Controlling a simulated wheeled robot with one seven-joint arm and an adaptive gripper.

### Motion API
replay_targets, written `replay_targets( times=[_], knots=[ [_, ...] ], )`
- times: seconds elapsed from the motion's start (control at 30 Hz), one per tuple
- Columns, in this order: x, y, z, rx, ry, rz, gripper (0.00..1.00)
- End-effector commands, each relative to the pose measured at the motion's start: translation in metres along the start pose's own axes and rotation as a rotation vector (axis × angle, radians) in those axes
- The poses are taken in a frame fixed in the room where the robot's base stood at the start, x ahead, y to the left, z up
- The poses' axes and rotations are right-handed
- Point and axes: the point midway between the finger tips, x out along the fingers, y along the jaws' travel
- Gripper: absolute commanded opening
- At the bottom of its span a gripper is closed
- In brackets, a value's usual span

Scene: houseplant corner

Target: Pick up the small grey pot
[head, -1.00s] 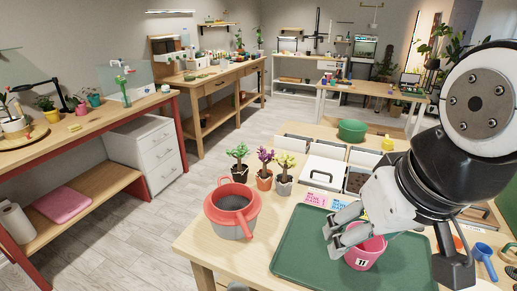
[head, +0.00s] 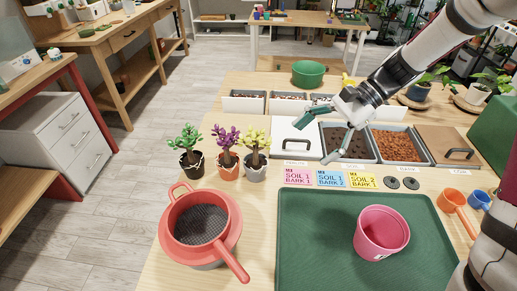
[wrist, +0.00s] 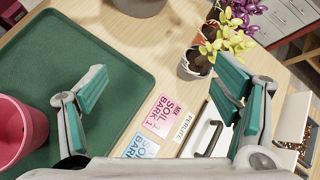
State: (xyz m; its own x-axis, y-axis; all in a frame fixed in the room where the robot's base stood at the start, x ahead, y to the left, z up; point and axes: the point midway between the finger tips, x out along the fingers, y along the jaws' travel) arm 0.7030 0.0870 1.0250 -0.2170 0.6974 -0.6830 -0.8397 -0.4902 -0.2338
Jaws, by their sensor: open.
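The small grey pot (head: 256,174) stands upright on the table and holds a yellow-leaved plant (head: 254,139). It is the rightmost of three small potted plants. The pot also shows in the wrist view (wrist: 192,68), up and right of centre, partly covered by its leaves. My gripper (head: 322,124) is open and empty, above the bins, to the right of the pot and apart from it. In the wrist view my gripper's fingers (wrist: 164,88) are spread wide, with the pot beyond the right finger.
A terracotta pot (head: 227,171) and a black pot (head: 192,167) stand close on the left. A red sieve (head: 202,222) is in front. A pink pot (head: 370,238) is on the green tray (head: 315,245). Soil bins (head: 397,146) stand behind the labels.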

Motion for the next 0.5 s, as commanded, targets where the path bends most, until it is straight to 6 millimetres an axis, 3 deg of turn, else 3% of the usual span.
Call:
replay_targets(
  times=[0.03, 0.2, 0.4, 0.5],
  knots=[
    [0.011, -0.007, -0.019, 0.059, -0.056, -0.022, 0.82],
    [0.037, -0.028, -0.065, 0.232, -0.221, -0.102, 0.82],
    [0.056, -0.040, -0.099, 0.359, -0.343, -0.166, 0.82],
    [0.060, -0.042, -0.106, 0.387, -0.372, -0.180, 0.82]
  ],
)
